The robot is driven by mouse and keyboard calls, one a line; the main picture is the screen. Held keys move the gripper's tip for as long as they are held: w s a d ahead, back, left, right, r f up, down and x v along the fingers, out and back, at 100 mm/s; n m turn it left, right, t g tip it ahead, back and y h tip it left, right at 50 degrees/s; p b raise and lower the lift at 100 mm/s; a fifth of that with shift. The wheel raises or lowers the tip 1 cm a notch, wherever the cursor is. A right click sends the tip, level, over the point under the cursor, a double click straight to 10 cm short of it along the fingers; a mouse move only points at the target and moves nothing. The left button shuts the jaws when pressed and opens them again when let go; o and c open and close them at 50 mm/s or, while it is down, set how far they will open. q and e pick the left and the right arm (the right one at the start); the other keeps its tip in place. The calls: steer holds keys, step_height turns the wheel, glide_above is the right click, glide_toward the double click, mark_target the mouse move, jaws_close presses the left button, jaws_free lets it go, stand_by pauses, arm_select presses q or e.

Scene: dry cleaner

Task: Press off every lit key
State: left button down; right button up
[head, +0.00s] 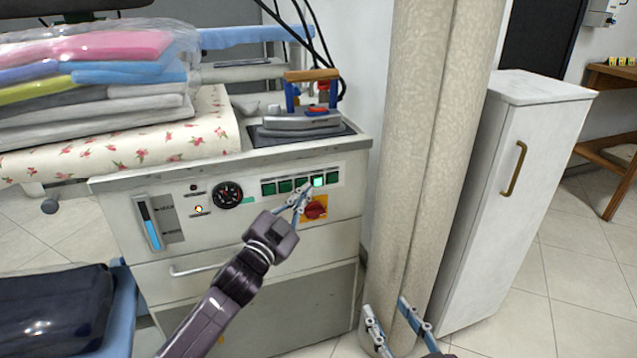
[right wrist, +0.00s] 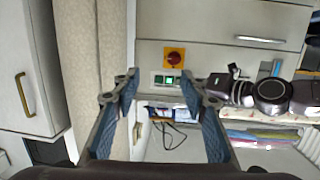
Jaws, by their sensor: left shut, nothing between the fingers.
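A row of several square green keys (head: 285,186) sits on the white front panel of the ironing station. The second key from the right (head: 318,181) glows bright green; the others look dark green. The lit key also shows in the right wrist view (right wrist: 172,80). My left gripper (head: 305,191) is shut and empty, its tips just below and left of the lit key; I cannot tell whether they touch the panel. My right gripper (head: 397,312) is open and empty, low in front of the beige column; its spread fingers also frame the right wrist view (right wrist: 165,92).
A red rotary switch (head: 315,208) on a yellow plate is just below the keys. A gauge (head: 228,195) and a small orange lamp (head: 198,209) are to the left. An iron (head: 302,119) stands on top. The beige column (head: 425,130) and white cabinet (head: 520,190) are to the right.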

arm_select(q)
steer(key=shift+s, duration=0.1)
steer(key=shift+s, duration=0.1)
steer(key=shift+s+d+p, duration=0.3)
steer(key=shift+s+p, duration=0.2)
steer(key=shift+s, duration=0.4)
steer(key=shift+s+d+p, duration=0.3)
steer(key=shift+s+p, duration=0.15)
steer(key=shift+s, duration=0.4)
steer(key=shift+s+d+p, duration=0.3)
steer(key=shift+s+p, duration=0.2)
steer(key=shift+s, duration=0.4)
arm_select(e)
steer(key=s+d+f+g+h, duration=0.2)
steer(key=s+d+f+g, duration=0.2)
steer(key=s+f+g, duration=0.3)
steer(key=shift+s+f+g, duration=0.4)
steer(key=shift+s+f, duration=0.65)
steer(key=shift+f, duration=1.65)
jaws_close()
steer(key=shift+w, duration=0.1)
